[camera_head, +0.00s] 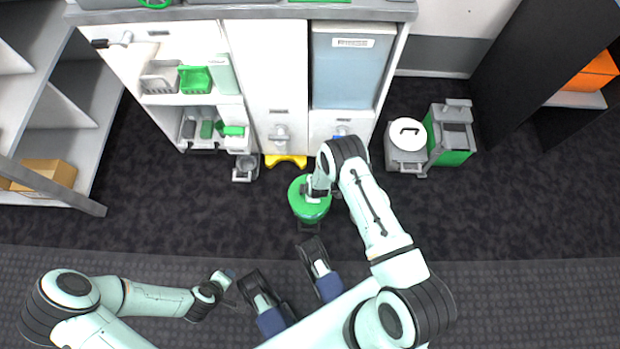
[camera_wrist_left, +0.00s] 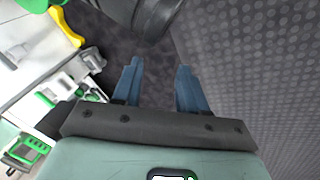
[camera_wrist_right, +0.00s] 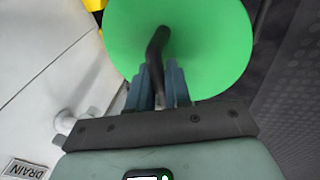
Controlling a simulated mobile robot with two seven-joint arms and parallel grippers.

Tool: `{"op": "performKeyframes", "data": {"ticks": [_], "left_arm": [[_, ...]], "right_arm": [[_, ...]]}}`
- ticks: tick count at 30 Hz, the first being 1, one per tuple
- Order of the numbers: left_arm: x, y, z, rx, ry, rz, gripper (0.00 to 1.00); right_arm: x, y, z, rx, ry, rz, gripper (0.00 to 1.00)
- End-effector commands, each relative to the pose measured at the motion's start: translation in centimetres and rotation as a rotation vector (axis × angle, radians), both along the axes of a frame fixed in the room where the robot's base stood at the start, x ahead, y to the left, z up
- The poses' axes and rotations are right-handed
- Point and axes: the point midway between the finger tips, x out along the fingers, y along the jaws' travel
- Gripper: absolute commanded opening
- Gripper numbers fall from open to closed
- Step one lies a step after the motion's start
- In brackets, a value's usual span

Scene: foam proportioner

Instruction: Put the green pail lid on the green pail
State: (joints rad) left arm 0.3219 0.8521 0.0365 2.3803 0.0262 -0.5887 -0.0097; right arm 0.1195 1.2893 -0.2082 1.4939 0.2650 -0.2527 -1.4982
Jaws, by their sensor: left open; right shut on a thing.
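The green pail lid (camera_wrist_right: 190,35) is a round green disc with a dark upright handle (camera_wrist_right: 156,50). My right gripper (camera_wrist_right: 160,78) is shut on that handle. In the head view the lid (camera_head: 299,204) is below my right gripper (camera_head: 316,193), in front of the cabinet. Green also shows just below the lid's near edge; I cannot tell whether this is the green pail, or whether lid and pail touch. The lid and my arm hide what is underneath. My left gripper (camera_wrist_left: 160,85) is open and empty, low at the left in the head view (camera_head: 228,284).
A cabinet (camera_head: 265,60) with open shelves stands behind the lid. A yellow piece (camera_head: 286,161) and a small grey item (camera_head: 246,166) are at its foot. A white-lidded bin (camera_head: 407,134) and a green-grey cart (camera_head: 452,140) stand to the right. Dark floor is clear at left.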

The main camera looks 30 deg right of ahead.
Motion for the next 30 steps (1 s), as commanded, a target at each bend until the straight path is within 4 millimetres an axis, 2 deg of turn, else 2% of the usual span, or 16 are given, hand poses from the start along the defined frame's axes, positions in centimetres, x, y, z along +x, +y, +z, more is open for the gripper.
{"op": "performKeyframes", "data": {"ticks": [8,15,24,30], "left_arm": [[-0.3,0.3,-1.1,0.004,0.012,0.005,0.42],[-1.0,1.1,-3.4,0.014,0.047,0.017,0.42],[-3.9,1.4,-5.5,0.009,0.141,0.020,0.42],[-4.8,1.5,-6.1,0.006,0.171,0.022,0.42]], "right_arm": [[-0.1,-0.1,-1.2,0.000,0.000,0.003,0.00],[-0.1,-0.2,-3.5,0.000,0.001,0.003,0.00],[-0.1,-0.1,-5.4,0.000,0.000,0.003,0.00],[0.0,-0.1,-5.9,0.000,0.000,0.003,0.00]]}}
